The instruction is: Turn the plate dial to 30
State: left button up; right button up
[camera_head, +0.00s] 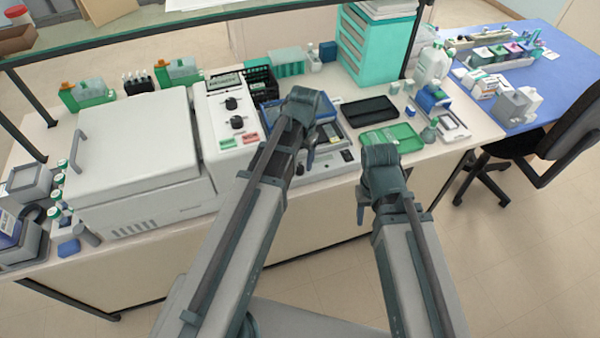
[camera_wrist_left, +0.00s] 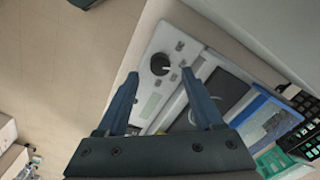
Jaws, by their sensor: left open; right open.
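The plate dial (camera_wrist_left: 160,64) is a round black knob with a pale pointer mark toward the right in the left wrist view. It sits on the light front panel of the hot plate (camera_wrist_left: 150,88). My left gripper (camera_wrist_left: 160,75) is open, its two fingertips spread on either side of the dial in the picture, apparently apart from it. The number it points to is too small to read. In the head view my left gripper (camera_head: 309,160) hangs over the hot plate's front, and my arm hides much of that part. My right gripper (camera_head: 364,205) is open and empty before the bench edge.
A large white oven (camera_head: 135,150) with a two-knob control panel (camera_head: 225,130) stands left of the hot plate. A blue tray (camera_wrist_left: 262,118) lies on the plate's far side. A black tray (camera_head: 370,111) and green tray (camera_head: 392,138) lie to the right.

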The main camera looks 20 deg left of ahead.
aim_at(300, 167)
pick_arm(q)
notch_tip(300, 167, down, 4)
jog(key=shift+a+r+b, duration=0.1)
jog(key=shift+r+b, duration=0.1)
jog(key=shift+b, duration=1.05)
pick_arm(e)
notch_tip(300, 167, down, 4)
jog(key=shift+r, duration=0.15)
pick_arm(q)
grip_shut()
